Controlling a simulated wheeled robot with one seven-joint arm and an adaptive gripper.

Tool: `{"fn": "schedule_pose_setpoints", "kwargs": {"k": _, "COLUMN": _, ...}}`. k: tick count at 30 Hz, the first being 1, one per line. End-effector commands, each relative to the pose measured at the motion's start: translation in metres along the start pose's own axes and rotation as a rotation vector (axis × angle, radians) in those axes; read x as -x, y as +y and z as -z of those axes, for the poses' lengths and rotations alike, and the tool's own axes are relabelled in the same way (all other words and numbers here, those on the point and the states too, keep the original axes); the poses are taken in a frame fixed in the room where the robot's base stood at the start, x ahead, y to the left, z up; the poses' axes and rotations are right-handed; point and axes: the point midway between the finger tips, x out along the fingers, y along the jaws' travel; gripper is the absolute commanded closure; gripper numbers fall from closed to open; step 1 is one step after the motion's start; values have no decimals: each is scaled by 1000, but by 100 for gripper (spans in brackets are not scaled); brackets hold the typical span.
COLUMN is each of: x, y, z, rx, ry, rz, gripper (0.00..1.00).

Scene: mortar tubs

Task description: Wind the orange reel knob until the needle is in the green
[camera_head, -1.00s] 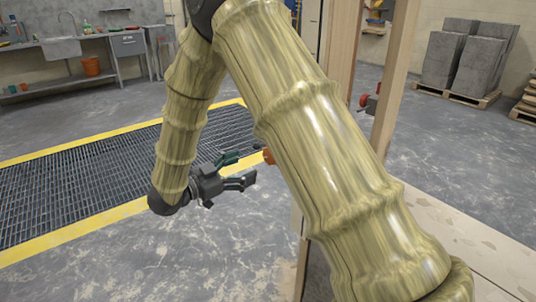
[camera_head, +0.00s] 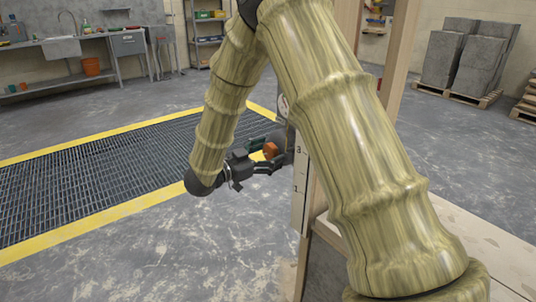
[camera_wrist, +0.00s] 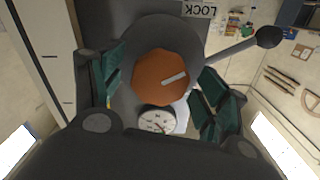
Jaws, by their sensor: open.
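The orange reel knob (camera_wrist: 162,78) faces the wrist camera, with a pale pointer mark on its face, on a dark round hub. It also shows in the head view (camera_head: 271,150). My gripper (camera_wrist: 155,90) is open, with one green-padded finger on each side of the knob; I see gaps between fingers and knob in the wrist view. In the head view my gripper (camera_head: 268,156) reaches toward the knob. The dial gauge (camera_wrist: 156,121) is white, close by the knob and partly covered; its needle and green zone are too small to read.
A dark lever with a ball end (camera_wrist: 267,38) sticks out near the knob, beside a "LOCK" label (camera_wrist: 199,9). A wooden post (camera_head: 300,185) stands beside the device. My arm hides much of the middle of the head view. Open floor lies left.

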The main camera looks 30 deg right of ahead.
Motion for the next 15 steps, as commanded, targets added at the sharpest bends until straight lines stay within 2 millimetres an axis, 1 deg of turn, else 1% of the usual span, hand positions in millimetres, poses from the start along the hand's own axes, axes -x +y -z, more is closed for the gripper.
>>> {"fn": "schedule_pose_setpoints", "kwargs": {"k": 2, "x": 0, "y": 0, "z": 0, "rx": 0, "ry": 0, "rz": 0, "gripper": 26}}
{"fn": "schedule_pose_setpoints", "kwargs": {"k": 6, "x": 0, "y": 0, "z": 0, "rx": 0, "ry": 0, "rz": 0, "gripper": 51}}
{"fn": "schedule_pose_setpoints", "kwargs": {"k": 8, "x": 0, "y": 0, "z": 0, "rx": 0, "ry": 0, "rz": 0, "gripper": 62}}
{"fn": "schedule_pose_setpoints", "kwargs": {"k": 9, "x": 0, "y": 0, "z": 0, "rx": 0, "ry": 0, "rz": 0, "gripper": 69}}
{"fn": "schedule_pose_setpoints", "kwargs": {"k": 10, "x": 0, "y": 0, "z": 0, "rx": 0, "ry": 0, "rz": 0, "gripper": 72}}
{"fn": "schedule_pose_setpoints", "kwargs": {"k": 15, "x": 1, "y": 0, "z": 0, "rx": -5, "ry": 0, "rz": 1, "gripper": 72}}
